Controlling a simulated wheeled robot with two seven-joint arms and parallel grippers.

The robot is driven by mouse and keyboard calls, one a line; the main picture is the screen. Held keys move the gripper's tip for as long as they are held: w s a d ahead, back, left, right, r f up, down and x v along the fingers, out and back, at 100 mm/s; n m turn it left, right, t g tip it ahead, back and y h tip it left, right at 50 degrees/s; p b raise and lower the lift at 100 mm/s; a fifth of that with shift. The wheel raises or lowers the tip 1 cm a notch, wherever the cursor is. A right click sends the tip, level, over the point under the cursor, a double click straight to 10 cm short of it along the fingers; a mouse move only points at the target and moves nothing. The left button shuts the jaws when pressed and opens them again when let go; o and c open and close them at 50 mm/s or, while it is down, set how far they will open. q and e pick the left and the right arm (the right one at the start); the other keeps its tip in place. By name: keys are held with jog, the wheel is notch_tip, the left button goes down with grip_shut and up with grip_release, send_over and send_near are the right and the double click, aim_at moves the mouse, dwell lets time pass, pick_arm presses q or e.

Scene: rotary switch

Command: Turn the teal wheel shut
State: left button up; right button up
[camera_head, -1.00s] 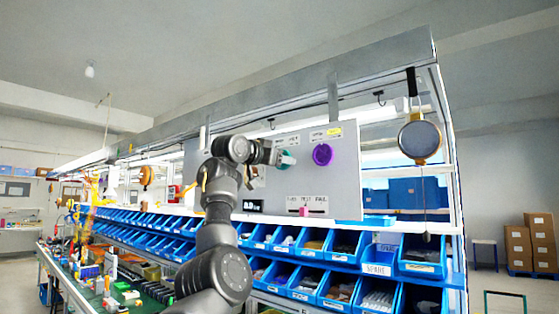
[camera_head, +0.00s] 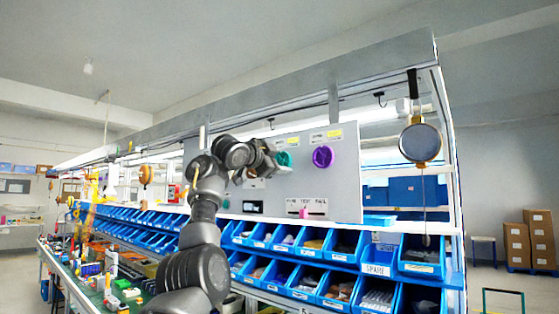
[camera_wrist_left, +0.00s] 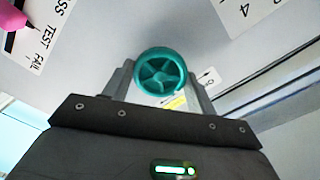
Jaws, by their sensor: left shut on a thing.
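The teal wheel (camera_head: 284,159) is mounted on the grey upright panel (camera_head: 345,190), left of a purple wheel. My left gripper (camera_head: 276,160) is at the teal wheel, coming from the left, and partly covers it in the head view. In the left wrist view the spoked teal wheel (camera_wrist_left: 160,74) sits between the two fingers of my left gripper (camera_wrist_left: 160,88), which are shut on its rim. A small label with an arrow (camera_wrist_left: 207,78) shows beside it. My right gripper is not in view.
The purple wheel (camera_head: 323,157) is close to the right on the same panel. A pink slider (camera_head: 304,212) sits in a labelled slot below. Rows of blue bins (camera_head: 345,244) stand under the panel. A round hanging device (camera_head: 420,142) is at the right.

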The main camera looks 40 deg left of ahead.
pick_arm(q)
jog(key=shift+f, duration=0.15)
dwell(0.4)
jog(key=o, duration=1)
jog(key=shift+s+b, duration=0.45)
jog(key=shift+b, duration=0.05)
jog(key=s+b, duration=0.6)
jog(key=s, duration=0.4)
jog(key=shift+d, duration=0.1)
